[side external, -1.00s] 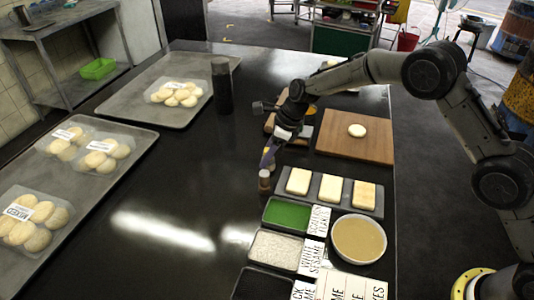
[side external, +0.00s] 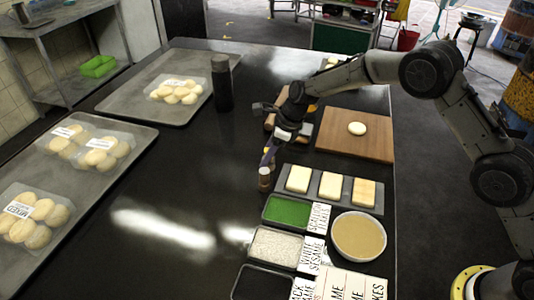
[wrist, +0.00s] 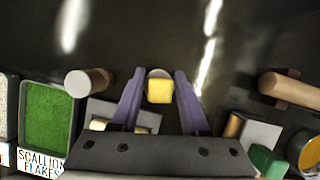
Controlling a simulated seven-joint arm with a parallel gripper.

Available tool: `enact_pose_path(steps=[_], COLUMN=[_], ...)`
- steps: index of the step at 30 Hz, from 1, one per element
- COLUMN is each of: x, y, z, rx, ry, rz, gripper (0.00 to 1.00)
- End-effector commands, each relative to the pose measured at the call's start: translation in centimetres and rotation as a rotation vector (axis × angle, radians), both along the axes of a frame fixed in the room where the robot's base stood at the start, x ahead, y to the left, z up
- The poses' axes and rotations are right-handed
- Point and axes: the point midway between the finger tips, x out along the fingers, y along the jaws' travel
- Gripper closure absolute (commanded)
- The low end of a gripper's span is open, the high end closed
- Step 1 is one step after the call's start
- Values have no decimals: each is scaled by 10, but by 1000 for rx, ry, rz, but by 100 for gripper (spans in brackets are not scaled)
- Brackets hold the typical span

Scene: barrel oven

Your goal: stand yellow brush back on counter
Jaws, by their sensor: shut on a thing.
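My gripper (wrist: 160,92), with purple fingers, points down at the dark counter (side external: 190,160). It is shut on the yellow brush (wrist: 160,90), whose square yellow end shows between the fingertips in the wrist view. A pale round part shows just beyond that end. In the side view my gripper (side external: 268,158) is low over the counter, and the fingers mostly hide the brush. I cannot tell whether the brush touches the counter. A brown wooden cylinder (side external: 264,178) stands upright close beside the fingers; it also shows left of them in the wrist view (wrist: 90,82).
A tray of pale square pieces (side external: 330,187), a green scallion flakes tray (side external: 287,210) and a sauce bowl (side external: 358,236) lie nearby. A wooden board (side external: 355,134) and a black bottle (side external: 222,83) stand farther back. A rolling pin (wrist: 290,90) lies right. The counter's left-middle is clear.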

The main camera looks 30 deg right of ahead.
Motion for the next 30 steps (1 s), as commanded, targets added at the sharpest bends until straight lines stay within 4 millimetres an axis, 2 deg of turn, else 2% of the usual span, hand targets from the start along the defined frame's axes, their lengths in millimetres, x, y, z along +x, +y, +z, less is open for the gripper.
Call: enact_pose_path(steps=[5,6,11,22,26,30], x=[0,0,0,-1,-4,-10], y=[0,0,0,-1,-6,-15], z=[0,0,0,5,19,46], rx=[0,0,0,1,1,1], ry=[0,0,0,-1,-2,-5], rz=[0,0,0,0,0,0], gripper=[100,48,20,20,20,20])
